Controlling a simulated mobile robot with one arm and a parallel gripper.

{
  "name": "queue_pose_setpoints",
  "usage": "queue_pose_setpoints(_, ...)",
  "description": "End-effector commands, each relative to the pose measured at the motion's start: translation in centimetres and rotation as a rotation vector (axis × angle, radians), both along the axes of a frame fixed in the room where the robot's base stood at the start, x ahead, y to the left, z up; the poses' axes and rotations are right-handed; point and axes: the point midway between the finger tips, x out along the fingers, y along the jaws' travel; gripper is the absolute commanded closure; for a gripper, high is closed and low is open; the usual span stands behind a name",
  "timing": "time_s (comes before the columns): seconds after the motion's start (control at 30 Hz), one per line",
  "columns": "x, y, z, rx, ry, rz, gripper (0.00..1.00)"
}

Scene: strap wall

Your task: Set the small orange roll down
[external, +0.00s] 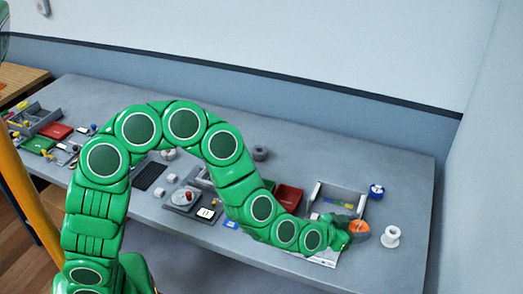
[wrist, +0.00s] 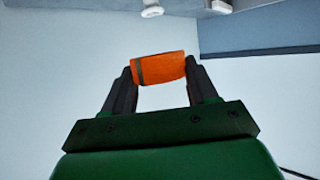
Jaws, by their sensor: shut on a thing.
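The small orange roll (wrist: 160,67) is between the two dark fingers of my gripper (wrist: 158,76) in the wrist view. It lies crosswise, with a dark band near its left end, and the fingers close on its two ends. In the external view the orange roll (external: 360,227) shows at the tip of my green arm, near the right end of the grey table (external: 408,200). My gripper (external: 347,233) is partly hidden there by the arm. I cannot tell whether the roll touches the table.
A white spool (external: 390,237) stands just right of the roll. A blue-and-white roll (external: 376,191) is behind it. A grey tray (external: 352,196) and a red item (external: 288,198) lie to the left. The table's right end beyond the spool is clear.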

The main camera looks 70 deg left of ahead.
Motion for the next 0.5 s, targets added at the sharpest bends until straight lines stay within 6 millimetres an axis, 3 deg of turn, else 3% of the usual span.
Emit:
queue_pose_setpoints(0.37,-0.2,0.8,-0.9,0.0,0.001,-0.095,0.73)
queue_pose_setpoints(0.5,-0.1,2.1,-0.8,0.001,-0.004,-0.095,0.73)
